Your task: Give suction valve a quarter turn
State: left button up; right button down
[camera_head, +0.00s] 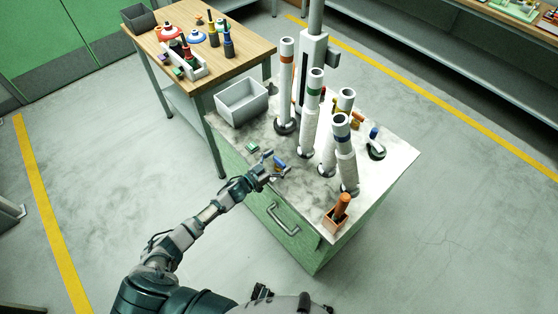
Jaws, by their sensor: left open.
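Several upright white pipes with coloured bands stand on the cabinet's grey top (395,160): one orange-banded (286,80), one green-banded (312,110) and one blue-banded (345,160). No label is readable, so I cannot tell which part is the suction valve. An orange part (357,119) shows beside the rear pipe. My left gripper (277,165) is open over the front left of the top, left of the pipes. A small blue piece (279,163) shows at its fingers; contact is unclear. My right gripper is not seen.
A grey open bin (242,102) stands at the cabinet's back left corner. A small green piece (252,148) lies near my gripper. A wooden table (245,47) with bottles stands behind.

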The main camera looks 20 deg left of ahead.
pick_arm(q)
jog(key=v, duration=1.2)
jog(key=shift+w+f, duration=0.1)
